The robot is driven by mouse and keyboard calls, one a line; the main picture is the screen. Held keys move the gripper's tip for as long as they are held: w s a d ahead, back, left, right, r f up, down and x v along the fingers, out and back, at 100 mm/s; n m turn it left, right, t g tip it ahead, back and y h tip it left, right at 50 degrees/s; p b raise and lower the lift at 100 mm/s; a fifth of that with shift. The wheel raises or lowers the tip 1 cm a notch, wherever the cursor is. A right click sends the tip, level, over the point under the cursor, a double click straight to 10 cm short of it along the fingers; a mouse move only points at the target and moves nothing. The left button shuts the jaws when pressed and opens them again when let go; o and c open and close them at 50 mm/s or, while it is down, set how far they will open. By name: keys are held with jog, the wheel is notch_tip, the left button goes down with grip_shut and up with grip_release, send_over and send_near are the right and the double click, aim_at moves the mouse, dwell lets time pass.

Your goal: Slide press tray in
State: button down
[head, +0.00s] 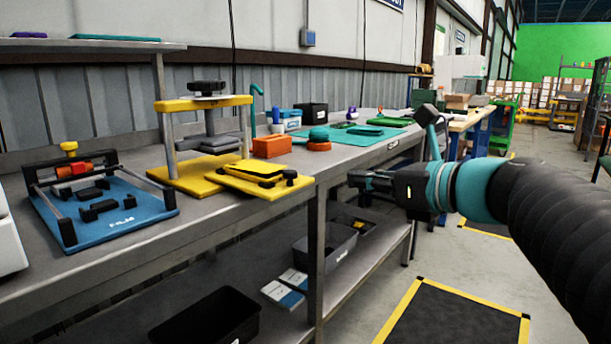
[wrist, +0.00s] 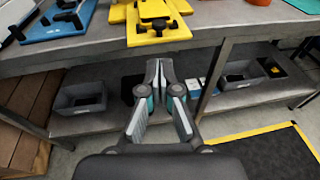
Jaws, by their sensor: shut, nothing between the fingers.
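The press (head: 206,135) stands on the bench, with a yellow base, metal posts and a yellow top plate with a black knob. Its yellow tray (head: 262,180) sticks out at the front right of the base, with a black pad and black knobs on it. The tray also shows in the wrist view (wrist: 158,22) at the top. My gripper (head: 354,179) is in front of the bench edge, right of the tray and apart from it. In the wrist view my gripper (wrist: 159,64) has its fingertips together with nothing between them.
A blue fixture board (head: 105,210) lies left of the press. An orange bin (head: 271,147) and a teal mat (head: 345,137) are behind and right of the tray. Grey bins (head: 325,250) sit on the lower shelf. The floor right of the bench is open, with a yellow-edged black mat (head: 455,318).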

aim_at(295, 173)
jog(key=x, duration=1.3)
jog(key=shift+w+a+f, duration=0.2)
jog(key=shift+w+a, duration=0.05)
jog(key=shift+a, duration=0.05)
